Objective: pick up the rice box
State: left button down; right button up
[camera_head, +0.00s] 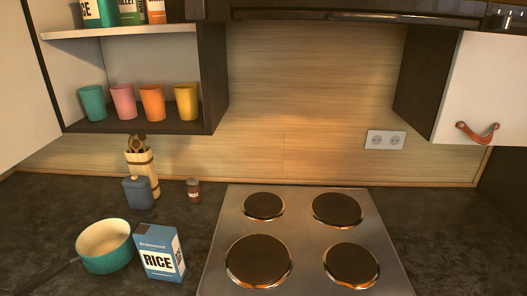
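A blue and white box labelled RICE (160,254) stands upright on the dark countertop at the lower left, just right of a teal saucepan and left of the stove. A second box (92,13), its label partly cut off to "ICE", stands on the upper shelf at the top left edge of the view. Neither of my grippers shows in the head view.
The saucepan (106,247) has its handle toward the lower left. A blue canister (137,193), a utensil holder (144,170) and a small spice jar (193,190) stand behind. The stove (305,240) is right. Colored cups (152,103) fill the open cabinet's lower shelf.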

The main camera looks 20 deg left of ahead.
aim_at(159, 248)
jog(key=u, duration=1.3)
